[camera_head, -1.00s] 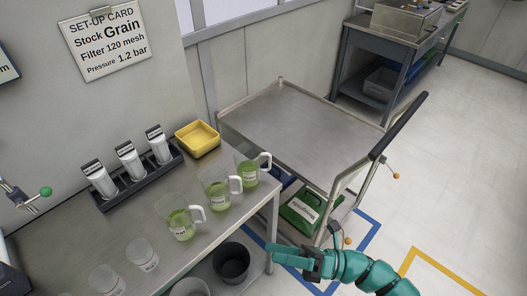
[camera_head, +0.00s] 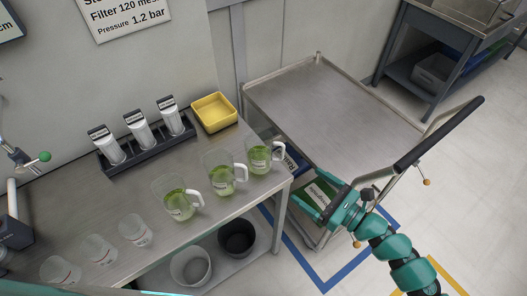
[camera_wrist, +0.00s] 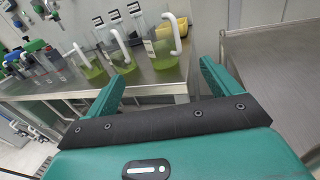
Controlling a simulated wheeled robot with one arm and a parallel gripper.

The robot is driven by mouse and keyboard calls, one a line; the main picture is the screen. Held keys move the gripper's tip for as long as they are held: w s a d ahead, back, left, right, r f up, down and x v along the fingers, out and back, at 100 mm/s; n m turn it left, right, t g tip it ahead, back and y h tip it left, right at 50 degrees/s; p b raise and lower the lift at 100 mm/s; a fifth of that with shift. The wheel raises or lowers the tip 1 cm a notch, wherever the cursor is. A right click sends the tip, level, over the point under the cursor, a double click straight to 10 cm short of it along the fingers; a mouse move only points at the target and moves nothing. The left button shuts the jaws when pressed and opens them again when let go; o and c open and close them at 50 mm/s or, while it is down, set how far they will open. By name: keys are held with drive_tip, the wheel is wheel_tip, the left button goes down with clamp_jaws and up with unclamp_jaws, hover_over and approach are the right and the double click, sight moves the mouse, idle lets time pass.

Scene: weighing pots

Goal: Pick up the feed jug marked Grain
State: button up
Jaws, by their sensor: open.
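Three clear jugs with white handles and green contents stand in a row on the steel bench: a left jug (camera_head: 176,203), a middle jug (camera_head: 220,177) and a right jug (camera_head: 258,158) near the bench's right end. Each has a small label; I cannot read which says Grain. My gripper (camera_head: 303,189) is open and empty, just right of the bench corner, apart from the jugs. In the wrist view its fingers (camera_wrist: 163,76) spread below the jugs; the right jug (camera_wrist: 165,52) appears beyond the gap between them.
A yellow tray (camera_head: 214,112) and a rack of white containers (camera_head: 141,133) stand behind the jugs. Several empty beakers (camera_head: 135,231) stand front left. A steel cart (camera_head: 330,110) with a raised handle (camera_head: 440,133) is beside the bench. Bins (camera_head: 236,238) sit on the lower shelf.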

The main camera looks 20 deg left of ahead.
sight(270, 159)
drive_tip(key=shift+n, duration=0.3)
drive_tip(key=p+x, duration=0.2)
drive_tip(key=x, duration=0.8)
drive_tip(key=shift+a, duration=0.3)
drive_tip(key=shift+x, duration=0.75)
drive_tip(key=shift+w+a+r+p, duration=0.1)
drive_tip(key=shift+w+a+p, duration=0.15)
drive_tip(key=shift+a+p, duration=0.3)
drive_tip(key=shift+p+x, duration=0.65)
drive_tip(key=shift+x, duration=1.4)
drive_tip(key=c, duration=1.2)
